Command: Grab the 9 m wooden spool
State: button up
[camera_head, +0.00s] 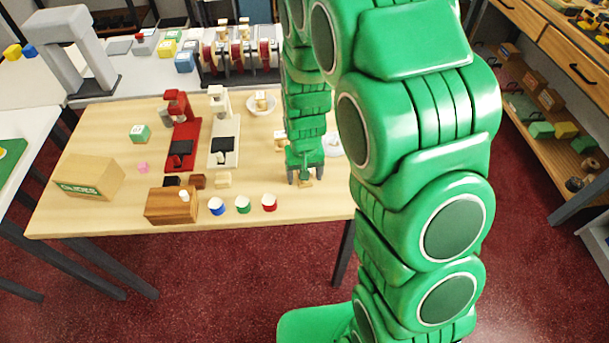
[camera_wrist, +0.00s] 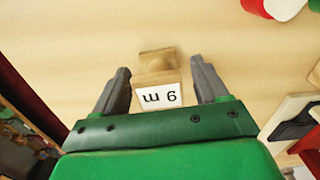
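The wooden spool (camera_wrist: 158,75) lies between my gripper's fingers in the wrist view. Its white label reads "9 m" upside down. A knob-like wooden end points away from my palm. My gripper (camera_wrist: 160,85) is open, with one dark finger on each side of the spool and a visible gap on both sides. In the head view my gripper (camera_head: 305,182) points down at the table's front right part, and only a small bit of the spool (camera_head: 305,183) shows between the fingers.
The wooden table (camera_head: 100,215) carries red (camera_head: 269,203), green (camera_head: 243,204) and blue (camera_head: 217,206) round pots left of my gripper. A brown wooden block (camera_head: 170,206), a "GUIDES" box (camera_head: 90,176) and red (camera_head: 182,135) and white (camera_head: 224,140) stands sit further left. A bowl (camera_head: 261,104) is behind.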

jog(key=c, duration=1)
jog(key=shift+o, duration=0.2)
jog(key=shift+r, duration=0.15)
jog(key=shift+r, duration=0.25)
jog(key=r, duration=0.3)
jog(key=shift+s, duration=0.25)
jog(key=s+d+r, duration=0.2)
jog(key=s+r, duration=0.7)
jog(key=s, duration=0.4)
jog(key=shift+d, duration=0.3)
